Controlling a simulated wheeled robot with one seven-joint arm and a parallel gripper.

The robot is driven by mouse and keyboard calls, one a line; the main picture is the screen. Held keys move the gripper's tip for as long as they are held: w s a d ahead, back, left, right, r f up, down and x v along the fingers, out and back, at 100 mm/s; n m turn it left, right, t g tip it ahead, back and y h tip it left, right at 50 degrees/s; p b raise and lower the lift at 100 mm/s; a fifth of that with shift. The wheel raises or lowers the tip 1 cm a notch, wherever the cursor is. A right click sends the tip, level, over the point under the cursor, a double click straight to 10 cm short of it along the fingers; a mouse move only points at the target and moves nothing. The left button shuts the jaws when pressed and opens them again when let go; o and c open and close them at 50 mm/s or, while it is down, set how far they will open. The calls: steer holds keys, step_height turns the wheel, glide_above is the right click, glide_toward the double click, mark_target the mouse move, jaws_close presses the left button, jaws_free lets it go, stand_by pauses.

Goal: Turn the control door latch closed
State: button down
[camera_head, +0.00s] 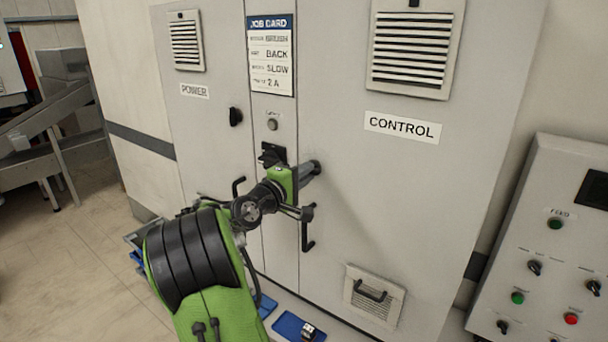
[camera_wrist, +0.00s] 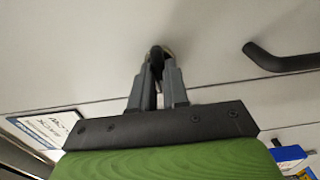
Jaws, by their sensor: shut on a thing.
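The cabinet's CONTROL door (camera_head: 400,190) is the wide grey panel on the right, and it looks flush with the cabinet front. Its dark latch (camera_head: 316,166) is near the door's left edge, above the black door handle (camera_head: 307,232). My gripper (camera_head: 310,170) reaches it from the left. In the wrist view my gripper (camera_wrist: 158,68) has its grey fingers shut on the latch (camera_wrist: 157,54), a small dark rounded piece. The fingers cover much of the latch, so its exact angle is hard to tell. The door handle (camera_wrist: 280,60) shows at right, apart from the fingers.
The POWER door (camera_head: 200,140) is left, with its own black latch (camera_head: 235,116). A black switch (camera_head: 271,155) sits on the centre strip close to my gripper. A button console (camera_head: 550,240) stands at right. Blue trays (camera_head: 290,325) lie below the cabinet.

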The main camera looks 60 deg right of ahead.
steer(key=shift+f+b, duration=0.1)
steer(key=shift+b, duration=0.2)
steer(key=m+b, duration=1.4)
steer(key=m, duration=0.3)
steer(key=shift+m, duration=0.3)
stand_by(0.5)
steer(key=c, duration=1.1)
jaws_free()
